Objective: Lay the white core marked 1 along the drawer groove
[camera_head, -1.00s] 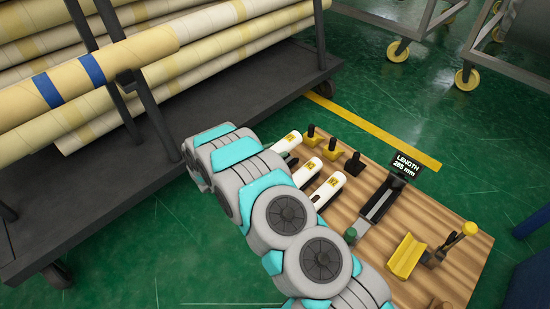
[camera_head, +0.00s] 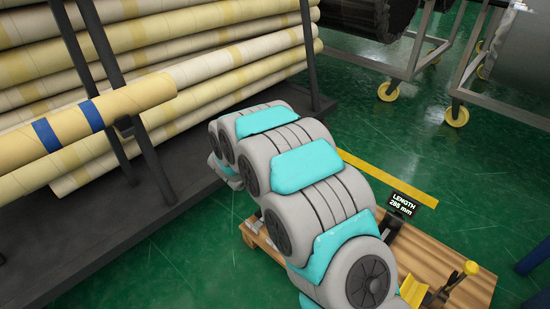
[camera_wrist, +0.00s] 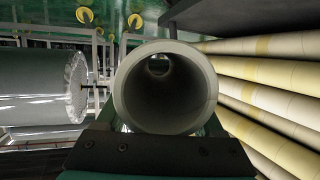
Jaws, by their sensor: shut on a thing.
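A pale, hollow core (camera_wrist: 126,88) fills the middle of the wrist view, its open end facing the camera. My gripper (camera_wrist: 160,148) is shut on it, with dark green parts beside and below the tube. No number shows on this core. In the head view my arm covers most of the wooden board (camera_head: 425,258), hiding the gripper and the white cores there. The top end of a black channel (camera_head: 393,224) shows beside the length sign (camera_head: 402,203); the rest of the channel is hidden, and I cannot tell whether it is the drawer groove.
A dark rack (camera_head: 150,160) with long yellowish rolls (camera_head: 240,62) stands at the left, its rolls close on the right in the wrist view. A yellow cradle (camera_head: 413,291) and yellow-topped lever (camera_head: 470,268) stand on the board. Wheeled metal carts (camera_head: 425,72) are behind; green floor lies between.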

